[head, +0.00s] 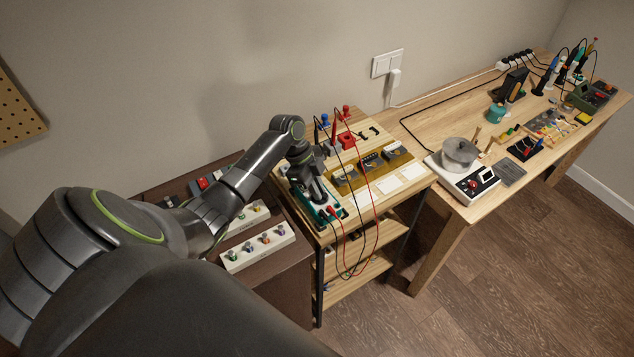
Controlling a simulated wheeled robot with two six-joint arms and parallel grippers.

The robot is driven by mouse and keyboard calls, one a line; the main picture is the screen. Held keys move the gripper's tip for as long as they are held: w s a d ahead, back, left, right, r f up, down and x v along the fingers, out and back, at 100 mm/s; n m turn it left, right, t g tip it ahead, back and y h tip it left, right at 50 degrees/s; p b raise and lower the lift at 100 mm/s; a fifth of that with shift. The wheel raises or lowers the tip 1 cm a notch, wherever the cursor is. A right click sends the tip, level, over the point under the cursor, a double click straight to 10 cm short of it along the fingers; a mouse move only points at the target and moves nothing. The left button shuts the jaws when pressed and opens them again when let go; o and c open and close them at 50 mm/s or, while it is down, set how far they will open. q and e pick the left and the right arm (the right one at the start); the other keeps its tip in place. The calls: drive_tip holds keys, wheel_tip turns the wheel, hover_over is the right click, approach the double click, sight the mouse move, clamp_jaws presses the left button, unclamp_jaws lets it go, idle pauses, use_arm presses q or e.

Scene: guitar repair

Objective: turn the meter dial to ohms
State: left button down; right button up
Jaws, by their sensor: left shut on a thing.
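The meter (335,214) is a teal-cased unit near the front left edge of the small wooden bench. Red and black leads run from it. My left gripper (314,203) comes down from above onto the meter and is shut on its dial. The gripper hides the dial and most of the meter's face, so the dial's setting cannot be read. My right gripper is out of view.
Red and blue terminals (346,141) stand behind the meter, with leads looping down the bench front. A yellow holder (345,179) with cards is to the right. A white knob strip (258,248) lies on the dark cabinet at left. A pot on a scale (482,185) stands farther right.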

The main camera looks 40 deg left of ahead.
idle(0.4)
use_arm(q)
drive_tip(key=c, duration=1.5)
unclamp_jaws()
drive_tip(key=shift+b+v, duration=1.95)
drive_tip(key=shift+v, duration=6.75)
drive_tip(key=shift+s+d, duration=0.2)
